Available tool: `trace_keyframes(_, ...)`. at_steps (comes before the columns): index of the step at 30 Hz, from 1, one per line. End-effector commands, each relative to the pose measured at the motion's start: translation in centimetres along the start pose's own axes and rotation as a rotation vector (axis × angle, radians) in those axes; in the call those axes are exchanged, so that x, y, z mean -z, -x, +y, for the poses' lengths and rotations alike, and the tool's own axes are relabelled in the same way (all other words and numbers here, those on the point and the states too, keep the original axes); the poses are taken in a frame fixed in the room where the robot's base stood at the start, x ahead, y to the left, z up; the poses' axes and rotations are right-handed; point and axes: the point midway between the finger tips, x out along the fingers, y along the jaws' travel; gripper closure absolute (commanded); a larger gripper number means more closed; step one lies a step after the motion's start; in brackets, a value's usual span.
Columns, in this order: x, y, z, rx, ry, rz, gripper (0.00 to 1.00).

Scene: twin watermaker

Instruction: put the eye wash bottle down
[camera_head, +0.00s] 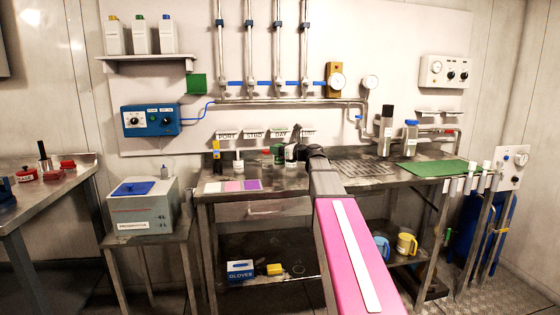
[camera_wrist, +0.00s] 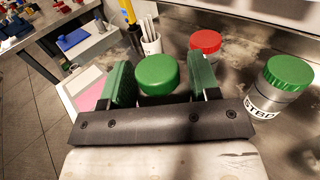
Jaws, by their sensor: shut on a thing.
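My gripper (camera_wrist: 158,84) is shut on the eye wash bottle (camera_wrist: 158,74), with one green finger on each side of its round green cap. The bottle's body is hidden below the cap, so I cannot tell whether its base touches the bench. In the head view my gripper (camera_head: 301,153) is over the back middle of the steel bench (camera_head: 345,182), partly hidden by my arm.
A green-capped jar marked STBD (camera_wrist: 277,86) stands close on the right. A red-capped jar (camera_wrist: 205,42) and a white cup of sticks (camera_wrist: 150,38) stand beyond. Coloured pads (camera_head: 233,186) lie on the left; a green mat (camera_head: 437,168) lies on the right.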

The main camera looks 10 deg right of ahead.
Motion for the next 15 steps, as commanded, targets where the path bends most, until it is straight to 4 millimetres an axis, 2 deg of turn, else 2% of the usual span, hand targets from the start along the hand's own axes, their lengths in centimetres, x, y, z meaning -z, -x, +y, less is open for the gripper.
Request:
trace_keyframes(1, 0.3, -0.2, -0.8, 0.0, -0.001, -0.001, 0.73)
trace_keyframes(4, 0.8, -0.2, -1.4, -0.001, -0.001, -0.001, 0.73)
trace_keyframes(10, 1.9, -0.1, -1.5, -0.001, -0.001, 0.0, 0.73)
trace_keyframes(15, 4.2, -0.1, -1.5, -0.001, -0.003, 0.0, 0.73)
